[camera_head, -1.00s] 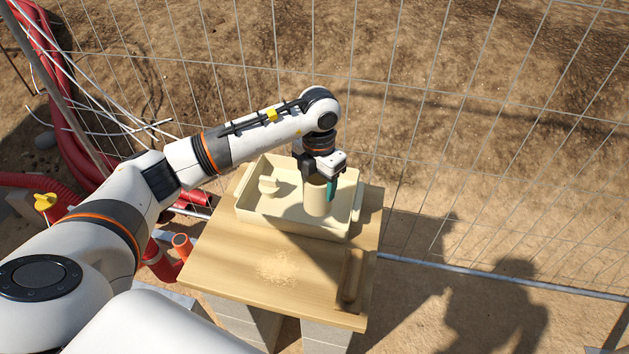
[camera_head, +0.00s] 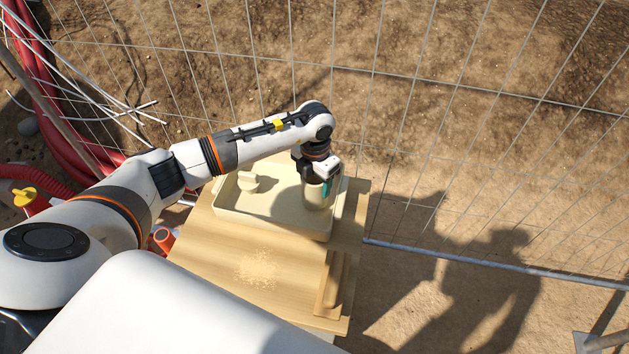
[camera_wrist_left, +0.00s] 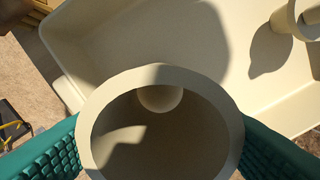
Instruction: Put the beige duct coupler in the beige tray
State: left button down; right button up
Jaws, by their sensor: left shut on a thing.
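The beige duct coupler (camera_head: 316,195) is a short wide tube, held upright at the right end of the beige tray. My left gripper (camera_head: 325,184) is shut on it from above. In the left wrist view the coupler's round rim (camera_wrist_left: 235,130) sits between the teal finger pads, with the tray (camera_wrist_left: 110,50) below and beyond it. The beige tray (camera_head: 262,227) stands on the wooden table. I cannot tell whether the coupler touches the tray floor. My right gripper is not in view.
A smaller beige pipe fitting (camera_head: 248,182) lies in the tray's left part and also shows in the left wrist view (camera_wrist_left: 292,20). A wooden piece (camera_head: 329,285) and sawdust (camera_head: 257,268) lie on the table (camera_head: 205,250). A wire fence (camera_head: 450,90) stands behind.

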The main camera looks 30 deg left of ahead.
pick_arm(q)
jog(key=shift+f, duration=0.6)
jog(key=shift+f, duration=0.2)
jog(key=shift+c, duration=1.8)
grip_release()
jog(key=shift+r, duration=0.2)
notch_tip(320, 180, up, 12)
jog(key=b, duration=0.2)
